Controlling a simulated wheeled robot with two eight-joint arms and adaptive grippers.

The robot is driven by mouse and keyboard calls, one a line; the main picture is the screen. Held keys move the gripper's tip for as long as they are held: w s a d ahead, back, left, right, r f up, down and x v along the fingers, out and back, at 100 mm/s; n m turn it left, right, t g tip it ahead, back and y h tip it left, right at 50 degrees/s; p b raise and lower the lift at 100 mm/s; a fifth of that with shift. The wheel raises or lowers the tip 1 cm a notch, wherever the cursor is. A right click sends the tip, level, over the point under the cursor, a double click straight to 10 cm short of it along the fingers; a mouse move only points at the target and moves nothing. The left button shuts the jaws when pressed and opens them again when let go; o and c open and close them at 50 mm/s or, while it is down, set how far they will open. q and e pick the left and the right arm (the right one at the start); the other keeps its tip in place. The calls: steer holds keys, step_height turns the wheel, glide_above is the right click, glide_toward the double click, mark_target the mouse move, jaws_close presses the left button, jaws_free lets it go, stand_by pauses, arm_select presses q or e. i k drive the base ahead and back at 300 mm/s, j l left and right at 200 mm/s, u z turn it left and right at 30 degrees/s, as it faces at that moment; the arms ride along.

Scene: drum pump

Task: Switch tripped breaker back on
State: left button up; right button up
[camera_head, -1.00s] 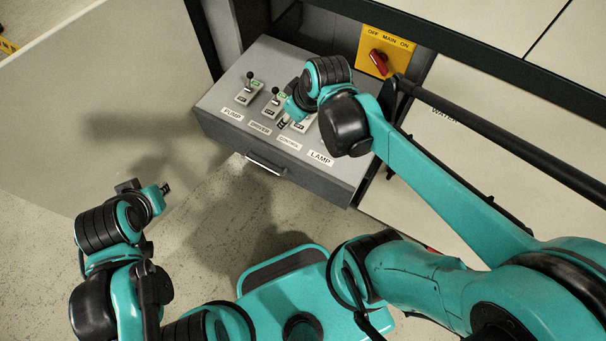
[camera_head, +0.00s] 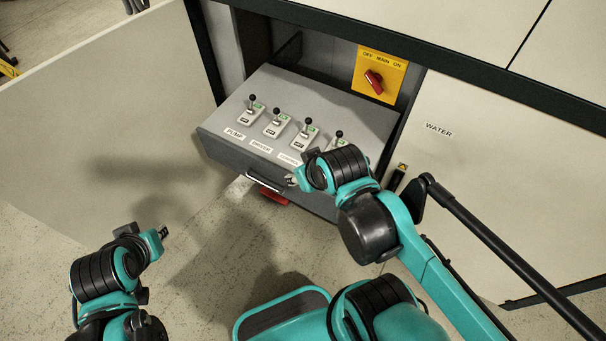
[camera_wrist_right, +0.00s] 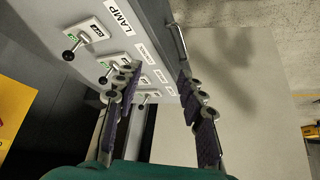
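A grey pulled-out drawer panel (camera_head: 225,137) holds a row of breakers with black-knobbed levers. They are the pump breaker (camera_head: 250,112), a second breaker (camera_head: 276,128) with a small hard-to-read label, the control breaker (camera_head: 304,140) and the lamp breaker (camera_head: 338,141), partly hidden by my right wrist. My right gripper (camera_head: 292,181) is at the drawer's front edge, apart from the levers. In the right wrist view, its fingers (camera_wrist_right: 158,80) are spread and empty. My left gripper (camera_head: 162,233) hangs low left, away from the panel.
A yellow main-switch plate (camera_head: 388,72) with a red knob (camera_head: 374,82) is behind the drawer. The drawer has a front handle (camera_head: 265,181), with a red object (camera_head: 272,197) below. An open door panel (camera_head: 90,120) stands left; a white WATER panel (camera_head: 480,170) is right.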

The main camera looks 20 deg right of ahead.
mark_target(275, 111)
steer(key=u, duration=0.75)
steer(key=k+l+u, duration=0.2)
steer(key=l, duration=0.2)
steer(key=l+u, duration=0.25)
steer(key=l, duration=0.15)
steer(key=k+l+u, duration=0.4)
steer(key=l, duration=0.25)
